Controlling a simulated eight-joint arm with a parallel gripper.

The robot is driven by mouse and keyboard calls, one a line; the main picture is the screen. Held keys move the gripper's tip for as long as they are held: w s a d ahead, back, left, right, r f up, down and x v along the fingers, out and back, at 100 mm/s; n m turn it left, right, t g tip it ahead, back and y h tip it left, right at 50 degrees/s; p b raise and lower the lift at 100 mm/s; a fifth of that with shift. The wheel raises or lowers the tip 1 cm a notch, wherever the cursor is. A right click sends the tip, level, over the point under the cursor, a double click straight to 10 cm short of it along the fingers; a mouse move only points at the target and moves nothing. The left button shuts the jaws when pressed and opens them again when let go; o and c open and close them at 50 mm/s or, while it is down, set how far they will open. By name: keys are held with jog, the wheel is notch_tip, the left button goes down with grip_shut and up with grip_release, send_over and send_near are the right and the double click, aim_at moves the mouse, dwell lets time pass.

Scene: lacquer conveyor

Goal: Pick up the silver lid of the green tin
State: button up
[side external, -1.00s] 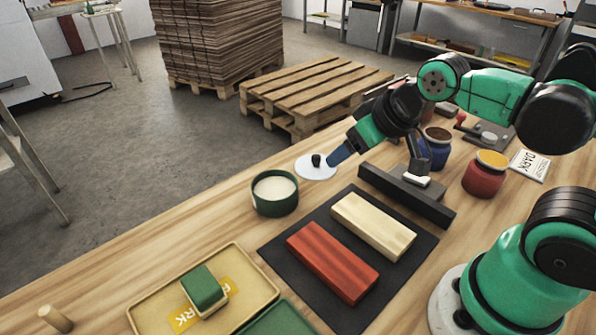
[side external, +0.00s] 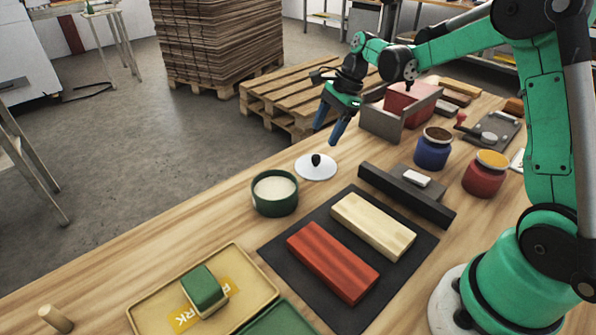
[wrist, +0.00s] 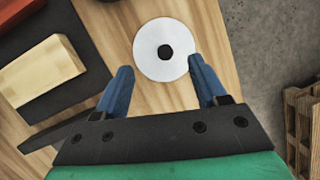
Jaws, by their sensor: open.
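The silver lid (side external: 304,168) is a pale round disc with a black knob in its middle. It lies flat on the wooden table, just behind and right of the green tin (side external: 264,205), which is uncovered and shows a whitish filling. In the wrist view the lid (wrist: 147,63) shows ahead of the fingertips, with nothing over it. My gripper (side external: 328,134) hangs above and slightly right of the lid in the side view, its blue fingers apart and empty. In the wrist view my gripper (wrist: 158,78) has a wide gap between its fingers, in line with the lid.
A dark mat (side external: 272,251) holds a red block (side external: 333,264) and a cream block (side external: 373,226). A dark rail (side external: 405,196) stands right of the lid. Blue (side external: 432,154) and red (side external: 483,178) jars stand farther right. The table's far edge is close behind the lid.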

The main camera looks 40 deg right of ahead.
aim_at(317, 156)
jog(key=shift+w+d+f+m, duration=0.25)
jog(key=shift+d+f+m, duration=0.3)
jog(key=shift+f+m, duration=0.35)
jog(key=shift+w+f+y, duration=0.1)
jog(key=shift+f+y, duration=0.2)
jog(key=x, duration=0.5)
grip_shut()
